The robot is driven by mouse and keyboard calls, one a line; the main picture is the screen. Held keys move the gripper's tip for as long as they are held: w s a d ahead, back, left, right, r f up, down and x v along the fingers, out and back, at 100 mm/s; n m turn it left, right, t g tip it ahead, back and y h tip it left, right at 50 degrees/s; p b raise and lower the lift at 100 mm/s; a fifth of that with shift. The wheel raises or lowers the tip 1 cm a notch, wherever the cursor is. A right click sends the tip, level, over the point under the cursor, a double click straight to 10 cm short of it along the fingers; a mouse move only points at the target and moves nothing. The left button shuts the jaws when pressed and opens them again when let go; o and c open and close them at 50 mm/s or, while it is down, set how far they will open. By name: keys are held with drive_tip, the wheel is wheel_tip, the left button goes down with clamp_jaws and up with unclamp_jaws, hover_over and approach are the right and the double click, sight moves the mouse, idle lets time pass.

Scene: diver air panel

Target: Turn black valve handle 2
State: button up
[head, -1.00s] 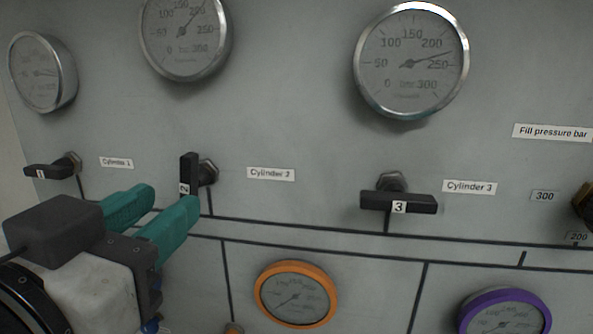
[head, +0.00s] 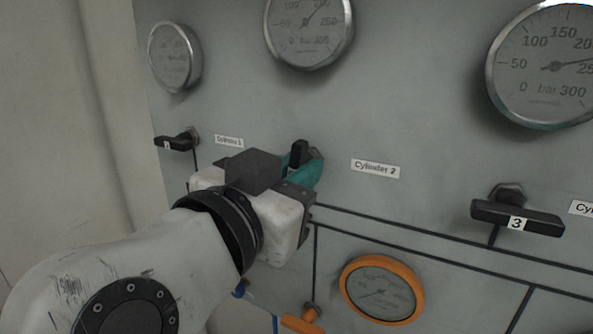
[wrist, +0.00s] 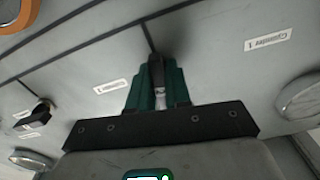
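Black valve handle 2 (head: 299,152) is on the grey panel, just left of the Cylinder 2 label (head: 375,168). It stands upright, its top showing above my teal fingers. My gripper (head: 302,168) is at the handle, with a finger on either side. In the wrist view, the handle (wrist: 157,75) lies between the two teal fingers (wrist: 157,88), which sit close against it with no clear gap. The gripper body and fingers hide the handle's lower part and its number in the head view.
Black handle 1 (head: 175,142) lies level at the left, and black handle 3 (head: 517,218) lies nearly level at the right. Gauges (head: 308,30) sit above. An orange-rimmed gauge (head: 382,290) and an orange handle (head: 303,322) are below my gripper. A plain wall (head: 60,130) is at the left.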

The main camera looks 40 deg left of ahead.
clamp_jaws()
drive_tip(key=shift+f+m+b, duration=0.1)
drive_tip(key=shift+m+b, duration=0.2)
drive_tip(key=shift+b, duration=0.2)
drive_tip(key=m+b, duration=0.1)
drive_tip(key=b, duration=0.1)
drive_tip(key=shift+f+m+b, duration=0.15)
drive_tip(key=shift+m+b, duration=0.15)
drive_tip(key=shift+b, duration=0.1)
drive_tip(key=m+b, duration=0.4)
drive_tip(key=b, duration=0.1)
drive_tip(key=shift+a+m, duration=0.1)
drive_tip(key=shift+m, duration=0.2)
drive_tip(key=m+b, duration=0.4)
drive_tip(key=m, duration=0.1)
drive_tip(key=shift+r, duration=0.2)
drive_tip(key=shift+r+m+b, duration=0.15)
drive_tip(key=shift+m+b, duration=1.05)
drive_tip(key=shift+m, duration=1)
